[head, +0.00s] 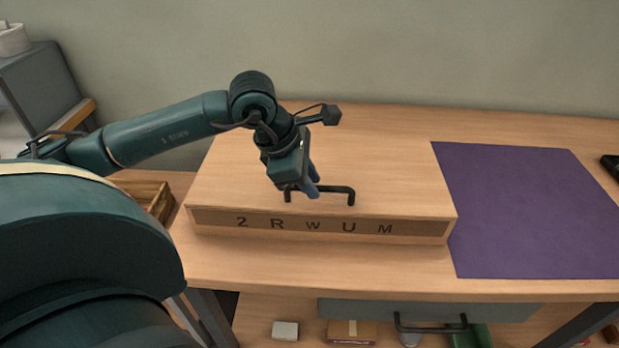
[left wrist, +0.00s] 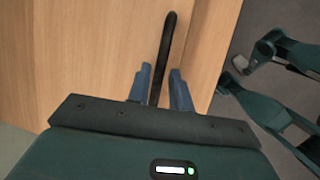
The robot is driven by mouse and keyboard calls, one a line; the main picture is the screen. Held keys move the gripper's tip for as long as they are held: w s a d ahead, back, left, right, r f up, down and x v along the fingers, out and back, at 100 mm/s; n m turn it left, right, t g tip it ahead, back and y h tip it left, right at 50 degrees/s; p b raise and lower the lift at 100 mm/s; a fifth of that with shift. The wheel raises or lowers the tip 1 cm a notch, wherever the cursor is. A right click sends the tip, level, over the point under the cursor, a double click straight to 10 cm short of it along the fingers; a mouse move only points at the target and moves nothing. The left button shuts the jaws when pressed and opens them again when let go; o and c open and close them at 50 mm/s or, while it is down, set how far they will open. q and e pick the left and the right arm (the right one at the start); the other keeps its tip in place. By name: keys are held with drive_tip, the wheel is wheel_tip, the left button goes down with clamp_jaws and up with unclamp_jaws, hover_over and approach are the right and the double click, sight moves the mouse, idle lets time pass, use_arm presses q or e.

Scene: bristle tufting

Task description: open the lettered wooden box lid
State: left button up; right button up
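The wooden box (head: 215,222) sits on the table, with dark characters reading "2 R W U M" on its front. Its flat wooden lid (head: 380,160) lies level and looks closed. A black bar handle (head: 338,189) stands on the lid near the front. My left gripper (head: 314,187) reaches down over the handle's left part. In the left wrist view, its two blue fingers (left wrist: 161,76) stand on either side of the handle (left wrist: 166,45). A gap shows beside the right finger, so the gripper looks open around the bar. My right gripper is not in view.
A purple mat (head: 530,210) lies on the table right of the box. A wooden crate (head: 150,197) stands left of the box. Below the tabletop are a drawer with a black handle (head: 430,328) and small boxes (head: 350,333). A dark object (head: 611,164) lies at the right edge.

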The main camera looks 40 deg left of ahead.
use_arm(q)
clamp_jaws()
drive_tip(key=shift+r, duration=0.2)
